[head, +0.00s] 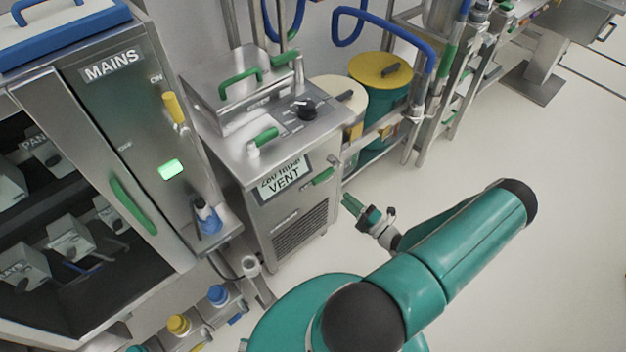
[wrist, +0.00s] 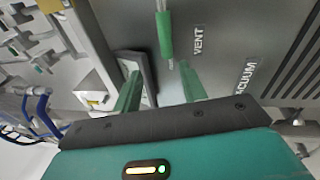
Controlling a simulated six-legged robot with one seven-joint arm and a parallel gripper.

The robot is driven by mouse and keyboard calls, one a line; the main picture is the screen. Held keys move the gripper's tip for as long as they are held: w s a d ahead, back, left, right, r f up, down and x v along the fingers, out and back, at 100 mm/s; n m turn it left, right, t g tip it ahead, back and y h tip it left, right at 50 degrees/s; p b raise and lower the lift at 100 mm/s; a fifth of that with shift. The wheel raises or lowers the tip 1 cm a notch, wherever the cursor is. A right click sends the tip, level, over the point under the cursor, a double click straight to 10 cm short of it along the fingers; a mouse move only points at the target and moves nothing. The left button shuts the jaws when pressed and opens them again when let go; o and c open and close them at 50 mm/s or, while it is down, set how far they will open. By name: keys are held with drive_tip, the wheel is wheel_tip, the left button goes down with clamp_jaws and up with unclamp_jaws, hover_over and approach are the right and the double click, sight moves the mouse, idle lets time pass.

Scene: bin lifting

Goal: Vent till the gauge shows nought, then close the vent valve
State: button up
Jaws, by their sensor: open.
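A steel cabinet (head: 285,215) carries a label (head: 285,179) whose lower line reads VENT. A green-handled lever (head: 322,177) sticks out beside that label. In the wrist view a green lever grip (wrist: 165,35) stands next to a VENT label (wrist: 198,40), with a VACUUM label (wrist: 245,76) lower right. My gripper (head: 356,208) is open and empty, to the right of and a little below the lever in the head view. In the wrist view its fingers (wrist: 160,88) point towards the cabinet face, and the grip lies beyond their tips, apart from them. I cannot make out a gauge reading.
A black knob (head: 305,108) and green handles (head: 240,80) sit on the cabinet top. A MAINS cabinet (head: 120,110) with a lit green lamp (head: 171,169) stands at left. Lidded drums (head: 381,72) and blue pipes stand behind. The floor (head: 530,160) at right is clear.

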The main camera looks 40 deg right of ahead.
sight(322, 176)
drive_tip(key=w, duration=0.4)
drive_tip(key=w+m+h, duration=0.1)
drive_tip(key=w, duration=0.3)
drive_tip(key=w+r+m+h, duration=0.1)
drive_tip(key=w, duration=0.4)
drive_tip(key=shift+w+a, duration=0.1)
drive_tip(key=shift+a, duration=0.1)
drive_tip(key=shift+c, duration=0.4)
clamp_jaws()
